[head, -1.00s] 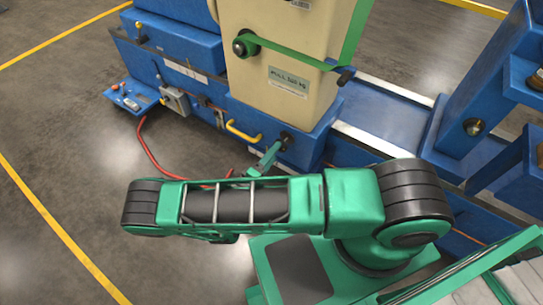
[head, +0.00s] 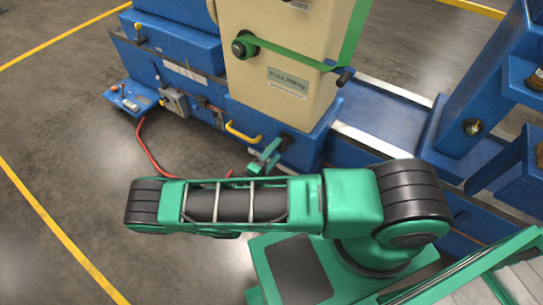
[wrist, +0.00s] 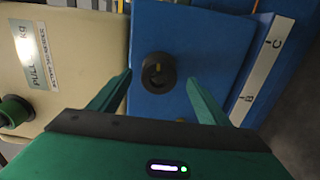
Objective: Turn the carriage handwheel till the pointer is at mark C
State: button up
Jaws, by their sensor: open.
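My gripper (wrist: 159,78) is open, with one green finger on each side of the knob in the picture. Contact cannot be told. In the head view my gripper (head: 266,157) is beside the knob, partly hidden by my arm. A white scale strip (wrist: 262,68) shows letters C and B at the right. I cannot make out the pointer.
A cream housing (head: 272,85) with a pull label and a green strap rises above the blue carriage. A yellow handle (head: 243,132) sticks out left of the knob. A red cable (head: 150,155) lies on the floor. Blue stands (head: 490,100) are at the right. Open floor lies left.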

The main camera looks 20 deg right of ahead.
jog(key=shift+w+d, duration=0.4)
jog(key=shift+d, duration=0.15)
jog(key=shift+r, duration=0.1)
jog(key=shift+c, duration=0.6)
jog(key=c, duration=1.2)
jog(key=shift+o, duration=0.2)
jog(key=shift+s+d+m, duration=0.2)
jog(key=shift+s+m, duration=0.05)
jog(key=shift+m, duration=0.65)
jog(key=shift+s+d+m, duration=0.15)
jog(key=shift+s+m, duration=0.05)
jog(key=shift+m, duration=0.7)
jog(key=shift+s+d+m, duration=0.2)
jog(key=shift+s+m, duration=0.1)
jog(key=shift+m, duration=0.75)
jog(key=shift+s+d+m, duration=0.2)
jog(key=shift+s+m, duration=0.05)
jog(key=shift+m, duration=0.8)
jog(key=shift+s+d+m, duration=0.2)
jog(key=shift+s+m, duration=0.1)
jog(key=shift+m, duration=0.75)
jog(key=shift+s+d+m, duration=0.2)
jog(key=shift+s+m, duration=0.05)
jog(key=shift+m, duration=0.8)
jog(key=shift+s+d+f+m, duration=0.1)
jog(key=shift+s+d+m, duration=0.15)
jog(key=shift+m, duration=0.75)
jog(key=shift+s+d+f+m, duration=0.1)
jog(key=shift+s+m, duration=0.2)
jog(key=shift+m, duration=0.7)
